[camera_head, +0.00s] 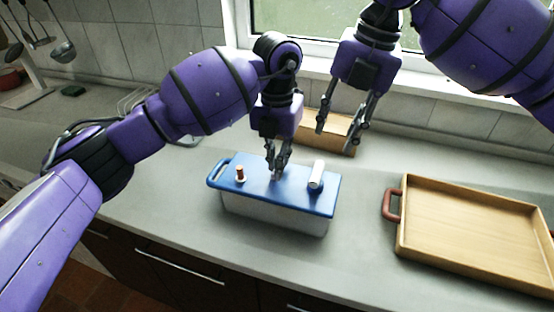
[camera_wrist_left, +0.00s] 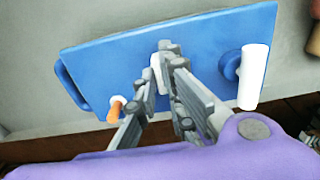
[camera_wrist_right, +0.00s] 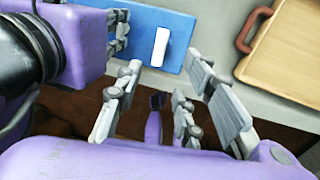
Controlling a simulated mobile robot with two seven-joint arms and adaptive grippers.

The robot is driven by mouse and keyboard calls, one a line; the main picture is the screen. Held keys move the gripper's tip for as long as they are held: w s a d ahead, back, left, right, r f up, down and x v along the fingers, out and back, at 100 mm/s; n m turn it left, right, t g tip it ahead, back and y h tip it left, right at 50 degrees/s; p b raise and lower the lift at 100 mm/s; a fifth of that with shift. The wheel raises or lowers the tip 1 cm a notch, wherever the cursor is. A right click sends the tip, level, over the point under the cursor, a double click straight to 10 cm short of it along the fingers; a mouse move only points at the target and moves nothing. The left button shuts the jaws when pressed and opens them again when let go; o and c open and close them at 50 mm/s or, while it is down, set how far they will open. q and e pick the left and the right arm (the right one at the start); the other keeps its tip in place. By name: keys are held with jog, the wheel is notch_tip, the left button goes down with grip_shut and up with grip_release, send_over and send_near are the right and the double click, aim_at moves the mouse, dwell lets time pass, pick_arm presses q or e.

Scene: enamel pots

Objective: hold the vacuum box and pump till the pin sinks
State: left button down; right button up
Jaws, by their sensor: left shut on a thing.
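The vacuum box has a blue lid (camera_head: 262,182) and a pale body (camera_head: 270,212), and stands on the counter. An orange pin (camera_head: 239,171) stands up from a white collar at the lid's left; it also shows in the left wrist view (camera_wrist_left: 115,108). A white cylindrical pump handle (camera_head: 317,175) stands at the lid's right, also in the right wrist view (camera_wrist_right: 160,47). My left gripper (camera_head: 276,172) is shut on a small white grip (camera_wrist_left: 156,72) at the lid's middle, mostly hidden by the fingers. My right gripper (camera_head: 336,138) is open and empty, above and behind the pump.
A wooden tray (camera_head: 470,225) with reddish-brown handles stands on the counter to the right. A wooden box or board (camera_head: 338,146) lies behind the vacuum box, by the wall. The counter in front of the box is a narrow clear strip.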

aim_at(318, 171)
jog(key=f, duration=0.3)
jog(key=a+f, duration=0.1)
jog(key=f, duration=0.3)
jog(key=a+f, duration=0.1)
jog(key=f, duration=0.3)
jog(key=shift+w, duration=0.35)
jog(key=shift+c, duration=0.4)
grip_shut()
